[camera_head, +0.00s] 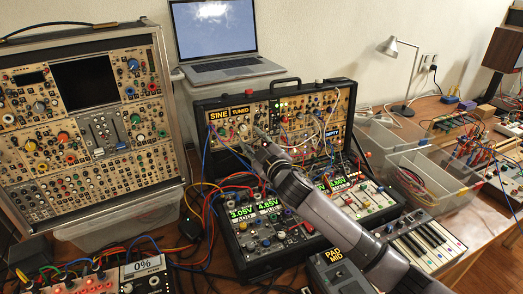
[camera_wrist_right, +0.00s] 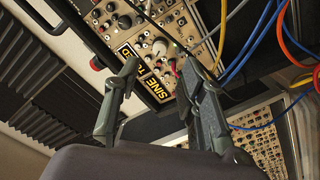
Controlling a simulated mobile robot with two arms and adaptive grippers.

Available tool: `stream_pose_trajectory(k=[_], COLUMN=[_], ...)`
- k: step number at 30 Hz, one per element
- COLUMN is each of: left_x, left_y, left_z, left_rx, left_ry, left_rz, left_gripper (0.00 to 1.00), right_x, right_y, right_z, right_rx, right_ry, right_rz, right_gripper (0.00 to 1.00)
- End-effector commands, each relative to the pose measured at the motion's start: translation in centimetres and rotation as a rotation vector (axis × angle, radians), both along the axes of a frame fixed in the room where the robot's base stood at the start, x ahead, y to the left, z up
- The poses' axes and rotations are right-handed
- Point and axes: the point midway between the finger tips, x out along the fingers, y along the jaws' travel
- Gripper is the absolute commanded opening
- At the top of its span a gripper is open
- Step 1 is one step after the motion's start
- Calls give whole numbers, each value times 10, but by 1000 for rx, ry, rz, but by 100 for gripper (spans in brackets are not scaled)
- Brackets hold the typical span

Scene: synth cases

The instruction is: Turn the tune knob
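The synth case (camera_head: 262,92) in the middle carries panels of knobs and jacks, with yellow labels reading SINE (camera_head: 217,115) and TUNED (camera_head: 240,110). I cannot read which knob is marked tune. In the right wrist view a pale round knob (camera_wrist_right: 160,46) shows beyond the gap between my fingertips, beside the SINE label (camera_wrist_right: 152,88). My right gripper (camera_head: 256,138) is in front of the lower left of the upper panel, and it also shows in the right wrist view (camera_wrist_right: 160,68). Its fingers are apart with nothing between them. My left gripper is not in view.
Patch cables (camera_head: 205,160) hang left of the case and cross near the panel. A larger synth case (camera_head: 88,40) stands left, a laptop (camera_head: 215,30) behind. A small keyboard (camera_head: 425,245) and clear bins (camera_head: 425,165) are at right, a lamp (camera_head: 390,47) behind them.

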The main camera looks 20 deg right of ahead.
Motion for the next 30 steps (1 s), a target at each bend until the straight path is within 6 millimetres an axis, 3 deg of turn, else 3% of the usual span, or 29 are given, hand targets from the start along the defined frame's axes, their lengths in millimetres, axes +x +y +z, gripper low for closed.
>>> stream_pose_trajectory(k=[3,10,30], left_x=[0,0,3], left_y=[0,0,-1], left_z=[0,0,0], left_rx=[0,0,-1], left_ry=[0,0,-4], left_rz=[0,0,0], left_gripper=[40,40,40], right_x=[-23,-49,-53], right_y=[-2,-4,-4], right_z=[-1,0,0], right_rx=[-1,-1,0], right_ry=[1,1,1], right_rz=[1,-1,-1], right_gripper=[37,37,37])
